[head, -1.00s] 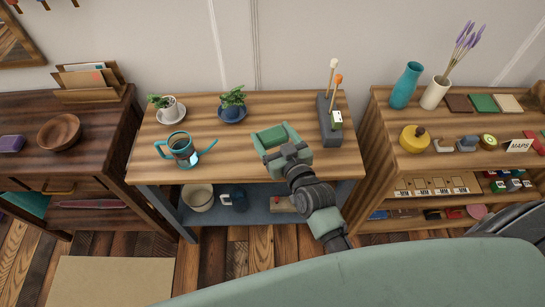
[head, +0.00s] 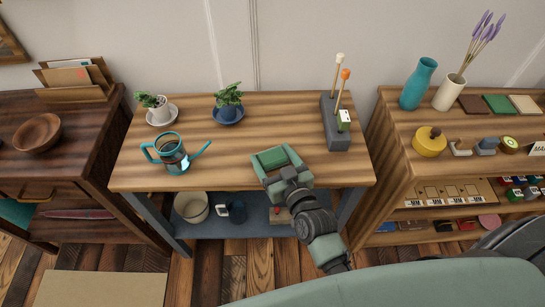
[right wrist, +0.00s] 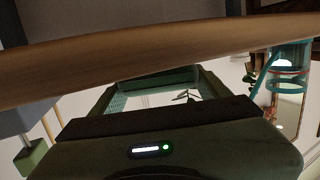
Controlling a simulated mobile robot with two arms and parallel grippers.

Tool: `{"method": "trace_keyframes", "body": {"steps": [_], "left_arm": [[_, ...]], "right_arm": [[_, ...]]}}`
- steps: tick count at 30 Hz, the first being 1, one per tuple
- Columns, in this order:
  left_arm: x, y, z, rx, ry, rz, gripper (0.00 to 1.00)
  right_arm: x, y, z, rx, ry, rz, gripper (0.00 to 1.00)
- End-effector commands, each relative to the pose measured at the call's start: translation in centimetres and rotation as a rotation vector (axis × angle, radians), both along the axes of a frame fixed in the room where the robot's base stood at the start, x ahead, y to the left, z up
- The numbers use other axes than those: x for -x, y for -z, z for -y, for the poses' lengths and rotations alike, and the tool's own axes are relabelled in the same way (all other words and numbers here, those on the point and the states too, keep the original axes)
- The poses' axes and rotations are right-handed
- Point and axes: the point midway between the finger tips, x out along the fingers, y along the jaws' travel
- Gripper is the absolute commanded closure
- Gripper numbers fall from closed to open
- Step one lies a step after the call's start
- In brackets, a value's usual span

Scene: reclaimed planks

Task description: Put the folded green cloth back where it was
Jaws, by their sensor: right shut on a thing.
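My right gripper (head: 278,166) is over the front right part of the wooden table in the head view. Its pale green-grey fingers are shut on a darker green piece that looks like the folded green cloth (head: 271,157). The fingers and wrist hide part of it. I cannot tell whether it touches the tabletop. In the right wrist view, the dark gripper body fills the bottom and a wooden band crosses in front, so the held piece is unclear. My left gripper is not in view.
The wooden table (head: 240,174) also holds a teal watering can (head: 172,155), two potted plants (head: 228,97) (head: 153,104) and a grey block (head: 334,125) with upright sticks, right of the gripper. A shelf unit (head: 405,170) stands right. The table's middle is clear.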

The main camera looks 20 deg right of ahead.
Motion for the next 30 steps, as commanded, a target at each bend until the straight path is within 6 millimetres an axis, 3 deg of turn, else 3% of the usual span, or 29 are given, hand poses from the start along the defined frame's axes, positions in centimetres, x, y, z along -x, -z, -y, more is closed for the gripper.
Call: {"method": "trace_keyframes", "body": {"steps": [5,6,8,19,23,30], "left_arm": [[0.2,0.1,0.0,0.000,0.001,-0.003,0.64],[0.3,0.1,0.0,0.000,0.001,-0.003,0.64],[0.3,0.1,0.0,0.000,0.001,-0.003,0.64],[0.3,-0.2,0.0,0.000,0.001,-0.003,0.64],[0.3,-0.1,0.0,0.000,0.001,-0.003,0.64],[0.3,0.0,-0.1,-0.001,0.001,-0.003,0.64]], "right_arm": [[0.0,0.3,0.0,0.000,0.000,-0.001,0.61],[0.0,0.3,0.0,0.000,0.000,0.000,0.15],[0.0,0.2,0.0,0.000,0.000,0.000,0.02],[0.0,-0.2,0.0,-0.001,0.001,0.001,0.02],[1.7,-0.2,0.2,0.000,0.000,-0.003,0.02],[6.9,-0.9,0.8,0.001,-0.001,-0.004,0.02]]}}
